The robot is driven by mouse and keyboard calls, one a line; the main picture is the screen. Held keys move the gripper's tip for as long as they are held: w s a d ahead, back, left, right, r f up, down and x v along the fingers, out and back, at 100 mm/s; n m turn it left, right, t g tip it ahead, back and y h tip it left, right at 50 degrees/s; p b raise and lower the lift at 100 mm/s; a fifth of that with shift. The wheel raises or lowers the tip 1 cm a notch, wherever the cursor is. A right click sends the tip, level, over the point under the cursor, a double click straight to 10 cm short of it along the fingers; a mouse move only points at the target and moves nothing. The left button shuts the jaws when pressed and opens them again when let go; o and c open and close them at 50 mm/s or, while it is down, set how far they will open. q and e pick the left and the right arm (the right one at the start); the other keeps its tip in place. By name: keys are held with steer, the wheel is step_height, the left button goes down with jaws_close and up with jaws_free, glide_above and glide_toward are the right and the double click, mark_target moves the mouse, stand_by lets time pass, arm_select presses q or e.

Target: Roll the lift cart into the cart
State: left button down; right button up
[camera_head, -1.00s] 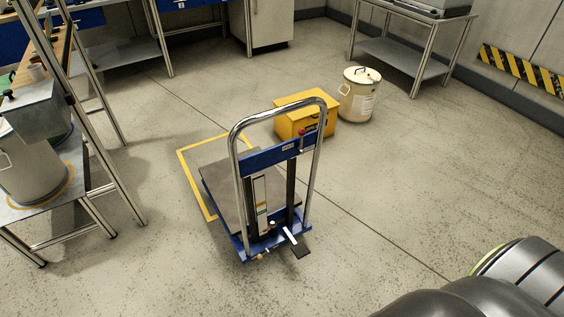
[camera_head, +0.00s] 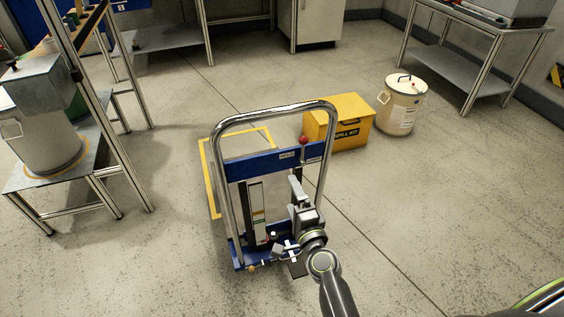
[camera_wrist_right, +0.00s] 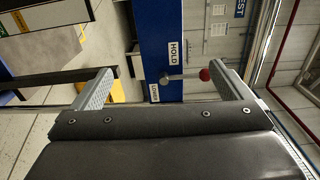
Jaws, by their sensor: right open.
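The lift cart (camera_head: 233,170) stands on the floor in the head view, with a chrome push handle, a blue crossbar and a blue base. A yellow floor outline (camera_head: 208,180) lies behind it, partly hidden by the cart. My right gripper (camera_head: 292,212) is in front of the mast's right side, below the crossbar. In the right wrist view my right gripper (camera_wrist_right: 165,88) is open with nothing between its fingers. Beyond them are the blue crossbar (camera_wrist_right: 160,30) with HOLD and LOWER labels and a lever with a red knob (camera_wrist_right: 204,74). My left gripper is not in view.
A yellow spill kit box (camera_head: 340,122) and a cream lidded drum (camera_head: 402,105) stand right of the cart. A metal-frame bench (camera_head: 110,160) with a container is at left. A steel table (camera_head: 455,62) stands at back right. The floor at right front is clear.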

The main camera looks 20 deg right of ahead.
mark_target(277, 164)
steer(key=w, duration=1.5)
steer(key=shift+w+a, duration=0.1)
steer(key=shift+a, duration=0.15)
steer(key=shift+f, duration=0.15)
steer(key=c, duration=2.1)
steer(key=shift+f, duration=0.1)
